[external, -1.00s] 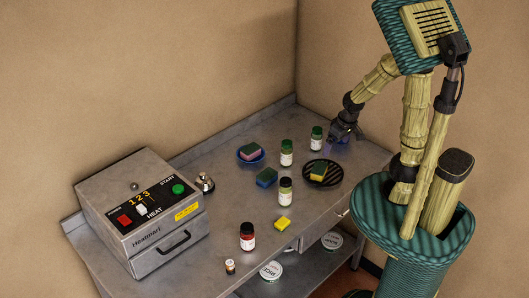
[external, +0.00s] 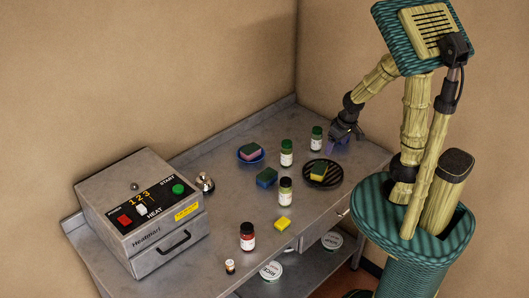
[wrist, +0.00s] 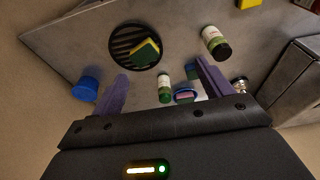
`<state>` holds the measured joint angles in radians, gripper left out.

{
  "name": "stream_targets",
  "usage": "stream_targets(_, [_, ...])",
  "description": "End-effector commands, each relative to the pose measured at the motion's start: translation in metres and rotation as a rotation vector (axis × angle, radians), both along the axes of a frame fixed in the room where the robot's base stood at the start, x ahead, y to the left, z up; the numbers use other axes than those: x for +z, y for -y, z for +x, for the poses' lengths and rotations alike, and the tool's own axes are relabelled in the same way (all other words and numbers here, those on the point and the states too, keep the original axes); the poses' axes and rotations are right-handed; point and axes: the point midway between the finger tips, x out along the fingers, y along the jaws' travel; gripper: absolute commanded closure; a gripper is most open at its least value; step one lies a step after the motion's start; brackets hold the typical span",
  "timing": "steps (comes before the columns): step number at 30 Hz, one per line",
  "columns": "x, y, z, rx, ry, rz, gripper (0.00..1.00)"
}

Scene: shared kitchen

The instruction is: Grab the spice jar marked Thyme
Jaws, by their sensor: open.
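Several spice jars with pale labels stand on the steel table, and I cannot read which one is marked Thyme. One green-capped jar (external: 316,138) is closest to my gripper (external: 336,145). Another green-capped jar (external: 287,153) stands farther left, and a dark-capped jar (external: 285,191) stands nearer the front. A dark red jar (external: 247,237) is at the front edge. In the wrist view, a green-capped jar (wrist: 164,88) shows between my open, empty purple fingers (wrist: 161,86), beyond them and not held. A dark-capped jar (wrist: 215,42) is at upper right.
A black round trivet (external: 334,181) with a yellow-green sponge is in front of my gripper. A blue dish (external: 240,158), a blue-green sponge (external: 266,177) and a yellow block (external: 283,224) are on the table. A heater box (external: 145,215) fills the left. A blue round object (wrist: 85,89) is left in the wrist view.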

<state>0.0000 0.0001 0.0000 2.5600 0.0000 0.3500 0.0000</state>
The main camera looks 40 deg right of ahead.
Motion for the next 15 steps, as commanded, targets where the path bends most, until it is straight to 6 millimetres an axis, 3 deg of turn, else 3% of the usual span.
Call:
stream_targets(10, [-0.001,-0.001,0.001,-0.002,0.003,0.003,0.32])
stream_targets(15, [-0.024,-0.013,0.018,-0.045,0.048,0.034,0.32])
